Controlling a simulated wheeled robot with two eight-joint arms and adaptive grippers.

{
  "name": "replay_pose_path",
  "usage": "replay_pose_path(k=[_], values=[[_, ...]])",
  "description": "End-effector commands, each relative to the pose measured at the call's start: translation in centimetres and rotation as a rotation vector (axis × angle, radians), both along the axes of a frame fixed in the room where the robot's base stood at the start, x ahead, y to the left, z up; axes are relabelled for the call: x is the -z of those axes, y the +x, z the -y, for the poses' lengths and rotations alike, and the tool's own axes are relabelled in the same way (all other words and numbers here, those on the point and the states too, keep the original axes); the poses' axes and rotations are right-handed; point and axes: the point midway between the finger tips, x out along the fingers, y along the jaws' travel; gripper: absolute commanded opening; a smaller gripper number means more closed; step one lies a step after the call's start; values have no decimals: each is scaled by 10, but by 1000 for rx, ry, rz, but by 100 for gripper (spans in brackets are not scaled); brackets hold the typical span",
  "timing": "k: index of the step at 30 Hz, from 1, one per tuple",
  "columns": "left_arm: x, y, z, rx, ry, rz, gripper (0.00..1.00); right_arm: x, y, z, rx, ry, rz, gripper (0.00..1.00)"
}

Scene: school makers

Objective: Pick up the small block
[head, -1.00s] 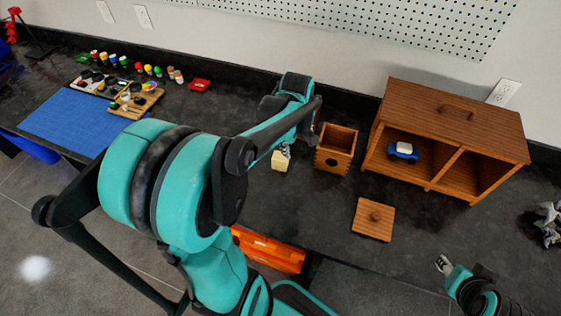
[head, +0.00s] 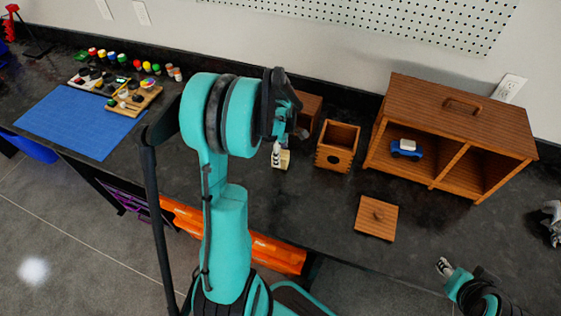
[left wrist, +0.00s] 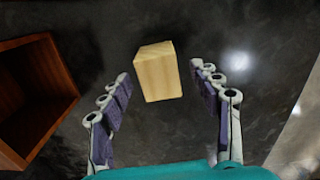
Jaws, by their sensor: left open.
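The small block (left wrist: 157,73) is pale wood and lies on the dark worktop. In the left wrist view it sits ahead of the fingertips, in line with the gap between them. My left gripper (left wrist: 160,86) is open and empty. In the head view the left gripper (head: 277,155) points down just over the block (head: 284,162), which it partly hides. I cannot tell whether the fingers touch it. My right gripper (head: 445,267) is low at the right, away from the block; its jaw state is unclear.
An open wooden box (head: 337,146) with a round hole stands just right of the block. Its knobbed lid (head: 376,217) lies in front. A wooden cabinet (head: 455,110) holding a toy car (head: 406,148) stands farther right. Another wooden box (head: 308,106) shows behind my left arm.

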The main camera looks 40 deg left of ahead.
Motion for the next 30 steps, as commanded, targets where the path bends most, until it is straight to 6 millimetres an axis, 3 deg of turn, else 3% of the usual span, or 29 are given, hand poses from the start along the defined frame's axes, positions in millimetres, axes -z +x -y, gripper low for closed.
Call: replay_pose_path(k=[3,10,16,26,30], values=[[17,1,0,1,0,0,63,9,0,0,0,0,0,40],[17,0,0,1,0,0,60,7,0,0,0,0,0,40],[16,0,0,1,0,0,8,7,0,0,0,0,0,40],[14,0,0,1,0,0,8,6,0,0,0,0,0,40],[-6,0,0,1,0,1,8,-4,0,0,0,0,0,40]])
